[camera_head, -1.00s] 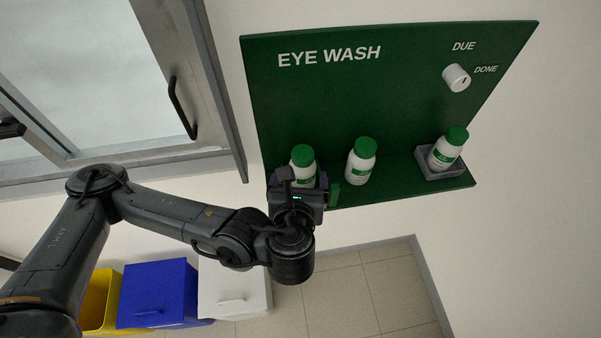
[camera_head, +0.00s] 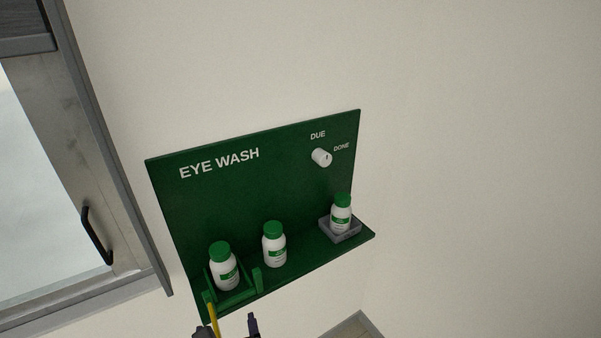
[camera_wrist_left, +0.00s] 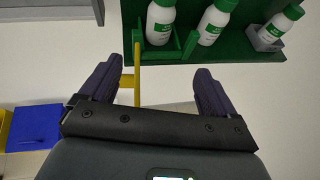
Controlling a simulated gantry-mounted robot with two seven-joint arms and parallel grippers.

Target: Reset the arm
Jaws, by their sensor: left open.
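A green EYE WASH board (camera_head: 200,200) with a shelf hangs on the wall. A thin yellow bar (camera_head: 214,318) hangs at the shelf's left front, by a green holder (camera_head: 236,297) with a white green-capped bottle (camera_head: 225,268). My left gripper (camera_head: 232,328) is open at the bottom edge of the head view, below the shelf's left end. In the left wrist view, the yellow bar (camera_wrist_left: 137,85) stands between the open fingers (camera_wrist_left: 157,82), close to the left finger; I cannot tell whether they touch. My right gripper is not in view.
A second bottle (camera_head: 274,246) stands mid-shelf. A third bottle (camera_head: 341,212) stands in a grey tray (camera_head: 345,234) at the right. A white knob (camera_head: 321,157) sits beside DUE and DONE. A window with a black handle (camera_head: 97,236) is at the left. A blue bin (camera_wrist_left: 36,127) shows below.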

